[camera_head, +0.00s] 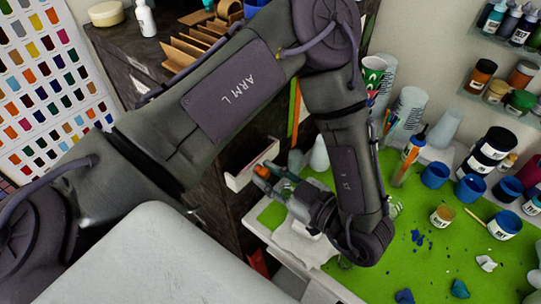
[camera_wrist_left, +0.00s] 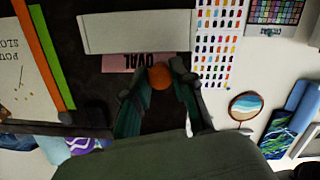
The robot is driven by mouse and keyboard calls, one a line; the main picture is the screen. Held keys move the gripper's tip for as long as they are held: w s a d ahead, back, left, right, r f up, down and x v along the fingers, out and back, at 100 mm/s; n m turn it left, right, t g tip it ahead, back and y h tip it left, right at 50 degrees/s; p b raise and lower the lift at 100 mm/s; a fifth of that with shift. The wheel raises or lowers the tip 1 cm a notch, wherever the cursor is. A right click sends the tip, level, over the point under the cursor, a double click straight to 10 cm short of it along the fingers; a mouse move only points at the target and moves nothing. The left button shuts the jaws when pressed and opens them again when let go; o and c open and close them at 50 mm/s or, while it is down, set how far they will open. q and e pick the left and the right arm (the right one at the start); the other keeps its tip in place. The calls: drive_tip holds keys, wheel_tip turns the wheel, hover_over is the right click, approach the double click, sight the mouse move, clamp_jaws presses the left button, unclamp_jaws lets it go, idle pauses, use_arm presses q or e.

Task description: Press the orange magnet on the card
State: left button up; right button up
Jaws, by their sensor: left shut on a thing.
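My left gripper (camera_head: 264,172) is shut on the small round orange magnet, held at its fingertips in front of the dark cabinet side. In the left wrist view the magnet (camera_wrist_left: 160,76) sits between the two greenish fingers (camera_wrist_left: 158,84). A pink card (camera_wrist_left: 118,63) with upside-down lettering that reads "OVAL" is behind it on the dark surface. The magnet overlaps the card's edge in that picture; I cannot tell whether they touch. The card cannot be made out in the head view. My right gripper is in neither view.
A white tray (camera_head: 238,180) is fixed on the cabinet close to the gripper; it also shows in the left wrist view (camera_wrist_left: 135,33). The green-topped workbench (camera_head: 440,265) holds paint pots, cups and blue scraps. A color chart (camera_head: 40,75) hangs at left.

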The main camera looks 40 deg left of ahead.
use_arm(q)
drive_tip(key=shift+w+a, duration=0.2)
drive_tip(key=shift+a, duration=2.1)
idle(0.4)
idle(0.5)
drive_tip(key=o, duration=0.9)
drive_tip(key=shift+d, duration=0.1)
drive_tip(key=o, duration=0.4)
drive_tip(key=shift+o, duration=0.2)
drive_tip(key=shift+d, duration=0.1)
drive_tip(key=shift+s+d+b, duration=0.15)
drive_tip(key=shift+d+b, duration=0.1)
drive_tip(key=shift+d, duration=1.45)
drive_tip(key=shift+s+d+b, duration=0.15)
drive_tip(key=shift+d+b, duration=0.1)
drive_tip(key=shift+d, duration=1.45)
